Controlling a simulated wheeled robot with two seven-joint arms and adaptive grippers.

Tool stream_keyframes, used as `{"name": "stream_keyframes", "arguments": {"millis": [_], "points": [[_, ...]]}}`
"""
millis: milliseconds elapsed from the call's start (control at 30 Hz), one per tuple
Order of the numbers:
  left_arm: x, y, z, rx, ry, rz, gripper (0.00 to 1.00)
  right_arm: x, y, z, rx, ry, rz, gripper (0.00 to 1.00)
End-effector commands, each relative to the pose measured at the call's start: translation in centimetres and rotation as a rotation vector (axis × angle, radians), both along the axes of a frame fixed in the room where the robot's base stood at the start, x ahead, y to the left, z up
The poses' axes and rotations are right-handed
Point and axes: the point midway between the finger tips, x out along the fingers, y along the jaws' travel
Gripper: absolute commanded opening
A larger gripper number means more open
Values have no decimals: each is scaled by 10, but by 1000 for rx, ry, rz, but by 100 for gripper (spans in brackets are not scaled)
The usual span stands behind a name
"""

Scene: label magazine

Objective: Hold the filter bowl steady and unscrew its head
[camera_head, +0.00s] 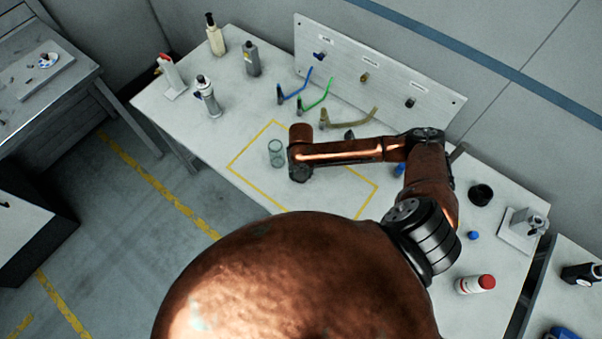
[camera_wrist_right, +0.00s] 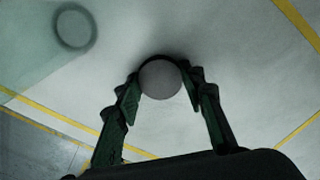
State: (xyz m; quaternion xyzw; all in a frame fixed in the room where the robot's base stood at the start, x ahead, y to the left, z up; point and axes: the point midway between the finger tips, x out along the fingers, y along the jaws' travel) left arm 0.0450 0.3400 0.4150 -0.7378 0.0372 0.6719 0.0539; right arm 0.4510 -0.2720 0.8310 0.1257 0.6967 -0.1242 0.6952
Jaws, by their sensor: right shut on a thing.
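The clear greenish filter bowl (camera_head: 276,152) stands upright on the bench inside a yellow outline, with no head visible on it. In the right wrist view a see-through round shape at the upper left (camera_wrist_right: 75,28) appears to be this bowl. My right gripper (camera_wrist_right: 163,84) is shut on a round grey piece (camera_wrist_right: 160,80), seen end-on, which may be the filter head; I cannot tell for sure. In the head view my right gripper (camera_head: 299,172) points down just right of the bowl, its fingers mostly hidden by my arm. My left gripper is not in view.
A back panel (camera_head: 430,92) with several fittings stands behind blue, green and tan hoses. Bottles (camera_head: 215,38) stand at the back left. A black cup (camera_head: 480,194), a metal fixture (camera_head: 524,228) and a red-capped container (camera_head: 474,284) are at the right. The bench left of the bowl is clear.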

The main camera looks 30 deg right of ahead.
Motion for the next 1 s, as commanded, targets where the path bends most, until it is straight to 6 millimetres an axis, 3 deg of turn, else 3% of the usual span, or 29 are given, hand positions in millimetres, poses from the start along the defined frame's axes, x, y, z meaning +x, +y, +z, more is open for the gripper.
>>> {"name": "stream_keyframes", "arguments": {"millis": [267, 633, 767, 1000], "points": [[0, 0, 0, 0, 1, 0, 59, 0, 0, -1, 0, 0, 0, 54], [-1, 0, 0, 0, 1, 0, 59, 1, 0, 5, 0, -1, 0, 54], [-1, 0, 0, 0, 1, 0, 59, 1, -1, 24, 0, -3, 1, 54], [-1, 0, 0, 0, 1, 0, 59, 2, -1, 75, 0, -4, 1, 54]]}}
